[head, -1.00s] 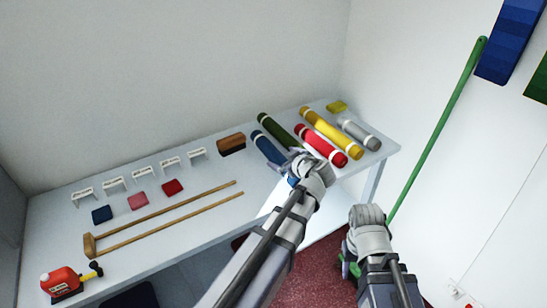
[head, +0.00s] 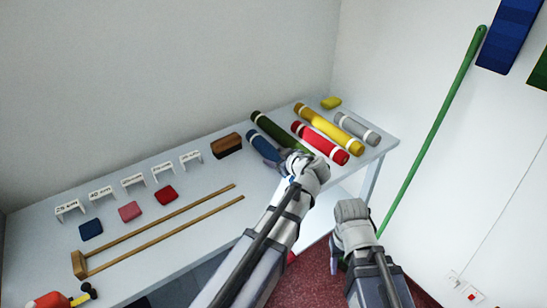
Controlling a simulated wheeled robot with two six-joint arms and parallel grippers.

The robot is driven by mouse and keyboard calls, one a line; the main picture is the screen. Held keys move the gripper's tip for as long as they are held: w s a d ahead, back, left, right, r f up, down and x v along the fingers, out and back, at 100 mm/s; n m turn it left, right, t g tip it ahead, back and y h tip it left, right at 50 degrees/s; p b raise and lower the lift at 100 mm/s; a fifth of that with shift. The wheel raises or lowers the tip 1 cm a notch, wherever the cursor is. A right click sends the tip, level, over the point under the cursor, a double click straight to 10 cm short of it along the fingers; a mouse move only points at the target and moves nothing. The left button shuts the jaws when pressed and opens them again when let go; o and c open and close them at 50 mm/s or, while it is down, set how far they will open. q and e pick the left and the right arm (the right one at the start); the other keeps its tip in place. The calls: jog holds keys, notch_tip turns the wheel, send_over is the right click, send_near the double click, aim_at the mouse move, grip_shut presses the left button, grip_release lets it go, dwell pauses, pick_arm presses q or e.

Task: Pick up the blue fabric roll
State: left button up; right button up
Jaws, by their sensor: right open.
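The blue fabric roll (head: 262,146) lies on the counter, between the brown brush and the dark green roll, with a white band near its far end. My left gripper (head: 284,161) is at the near end of the blue roll, and the wrist hides part of that end. I cannot tell whether its fingers touch the roll or how far apart they are. My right gripper (head: 344,262) is low, off the counter's front edge and away from the rolls. It is open, with its fingers mostly hidden behind the wrist.
Dark green (head: 275,127), red (head: 320,143), yellow (head: 330,130) and grey (head: 357,129) rolls lie close by on the right. The brown brush (head: 227,145) is left of the blue roll. Wooden sticks (head: 165,225) lie on the counter (head: 140,268). A green pole (head: 435,130) leans at the wall.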

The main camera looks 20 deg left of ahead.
aim_at(276, 154)
pick_arm(q)
grip_shut()
jog(key=shift+r, duration=0.1)
dwell(0.4)
notch_tip(276, 154, up, 10)
jog(key=p, duration=1)
